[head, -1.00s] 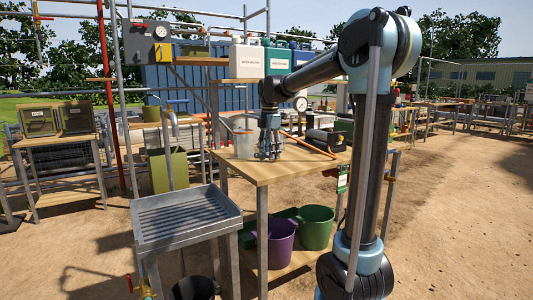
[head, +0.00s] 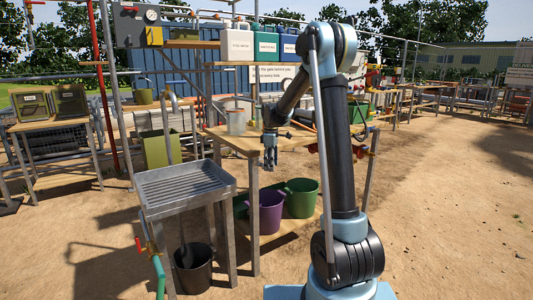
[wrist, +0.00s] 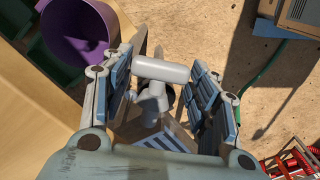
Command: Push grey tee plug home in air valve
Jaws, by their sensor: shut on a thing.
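The grey tee plug (wrist: 160,85) shows in the wrist view between the two fingers of my gripper (wrist: 162,95), its crossbar across the top and its stem below. My gripper is shut on it. In the head view my gripper (head: 270,158) points down at the front edge of the wooden table (head: 238,140), clear of the tabletop. The plug is too small to make out there. I cannot pick out the air valve for certain; a red-handled valve (head: 140,245) is on the pipe at the lower left.
A ribbed metal drainer (head: 185,187) stands left of the table. Purple (head: 268,212) and green (head: 301,198) buckets sit on the lower shelf. A clear container (head: 236,122) stands on the tabletop. Open sandy ground (head: 450,220) lies to the right.

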